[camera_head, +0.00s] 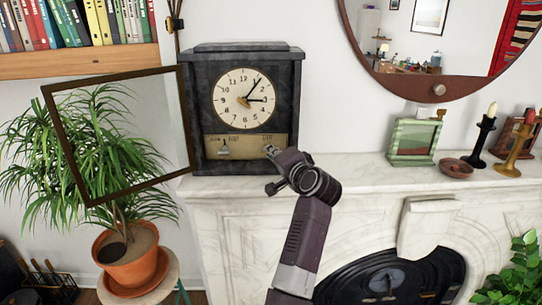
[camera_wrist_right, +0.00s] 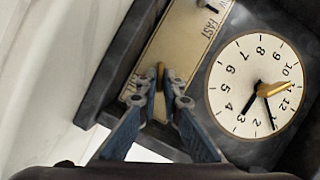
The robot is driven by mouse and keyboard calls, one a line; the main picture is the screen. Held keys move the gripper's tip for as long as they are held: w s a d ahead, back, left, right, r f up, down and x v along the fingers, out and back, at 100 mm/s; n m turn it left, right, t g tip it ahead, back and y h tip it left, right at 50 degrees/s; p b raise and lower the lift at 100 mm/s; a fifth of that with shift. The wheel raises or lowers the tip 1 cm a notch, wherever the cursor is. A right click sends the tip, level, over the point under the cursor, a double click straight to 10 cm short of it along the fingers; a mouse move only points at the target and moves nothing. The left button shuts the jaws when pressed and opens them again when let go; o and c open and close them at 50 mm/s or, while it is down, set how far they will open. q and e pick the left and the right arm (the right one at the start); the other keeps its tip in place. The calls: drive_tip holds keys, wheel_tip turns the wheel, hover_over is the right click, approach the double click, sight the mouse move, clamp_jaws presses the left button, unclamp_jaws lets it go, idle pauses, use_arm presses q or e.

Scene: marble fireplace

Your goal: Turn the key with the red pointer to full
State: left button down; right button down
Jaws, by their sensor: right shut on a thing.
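A black marble clock (camera_head: 197,110) stands on the mantelpiece. Under its dial is a brass panel (camera_head: 247,143) with small lettering and a small lever (camera_head: 224,147) on its left part. My right gripper (camera_head: 270,151) is at the panel's right end. In the right wrist view, my right gripper (camera_wrist_right: 168,84) is shut on a small brass key (camera_wrist_right: 160,72) standing out from the panel. The fingers hide most of the key, and I cannot make out its red pointer. Part of the lettering beside it is covered. My left gripper is out of view.
The clock's framed glass door (camera_head: 115,76) stands open to the left, before a potted plant (camera_head: 131,256).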

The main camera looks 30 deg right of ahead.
drive_tip(key=shift+f+m+t+b, duration=0.25)
drive_tip(key=shift+m+t+b, duration=0.35)
drive_tip(key=shift+m, duration=0.6)
drive_tip(key=c, duration=2.1)
unclamp_jaws()
drive_tip(key=shift+r, duration=0.1)
